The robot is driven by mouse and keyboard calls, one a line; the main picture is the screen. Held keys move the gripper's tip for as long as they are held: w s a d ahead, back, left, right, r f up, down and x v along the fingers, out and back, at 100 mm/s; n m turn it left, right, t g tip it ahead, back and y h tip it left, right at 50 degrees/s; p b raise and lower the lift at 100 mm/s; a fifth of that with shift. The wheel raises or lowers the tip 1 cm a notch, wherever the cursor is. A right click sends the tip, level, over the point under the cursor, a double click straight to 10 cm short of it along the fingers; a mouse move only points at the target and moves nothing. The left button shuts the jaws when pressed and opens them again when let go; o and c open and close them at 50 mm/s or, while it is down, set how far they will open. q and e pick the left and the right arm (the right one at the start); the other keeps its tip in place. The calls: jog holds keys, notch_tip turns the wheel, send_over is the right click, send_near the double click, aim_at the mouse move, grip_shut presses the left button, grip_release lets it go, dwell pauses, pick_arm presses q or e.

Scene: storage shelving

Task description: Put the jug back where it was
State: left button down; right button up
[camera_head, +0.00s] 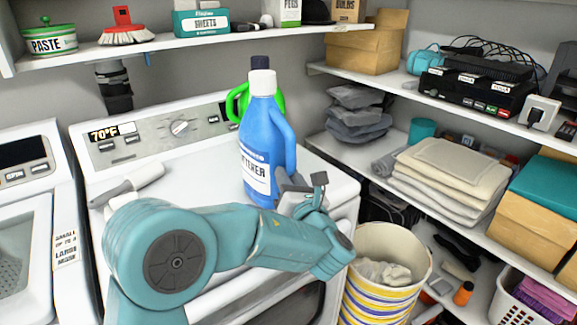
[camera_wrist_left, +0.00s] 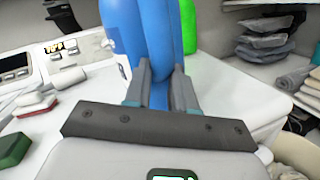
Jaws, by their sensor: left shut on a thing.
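A blue jug (camera_head: 262,145) with a white cap and a partly hidden label stands upright at the right side of the white washer top (camera_head: 205,175). My left gripper (camera_head: 296,190) is at the jug's lower right side. In the left wrist view the fingers of my left gripper (camera_wrist_left: 162,88) are shut on the handle side of the blue jug (camera_wrist_left: 142,38). Whether the jug's base touches the washer is hard to tell. My right gripper is not in view.
A green jug (camera_head: 277,103) stands close behind the blue one. A white-handled tool (camera_head: 130,186) lies on the washer at left. A shelf (camera_head: 200,42) hangs above, and shelves with folded towels (camera_head: 452,170) stand at right. A striped bucket (camera_head: 385,275) stands below.

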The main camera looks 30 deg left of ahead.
pick_arm(q)
jog(key=shift+s+r, duration=0.15)
jog(key=c, duration=1.4)
grip_release()
jog(key=shift+f, duration=0.45)
jog(key=o, duration=0.5)
jog(key=shift+d, duration=0.1)
jog(key=shift+c, duration=0.2)
jog(key=shift+r, duration=0.15)
jog(key=b+v, duration=0.1)
jog(key=v, duration=1.1)
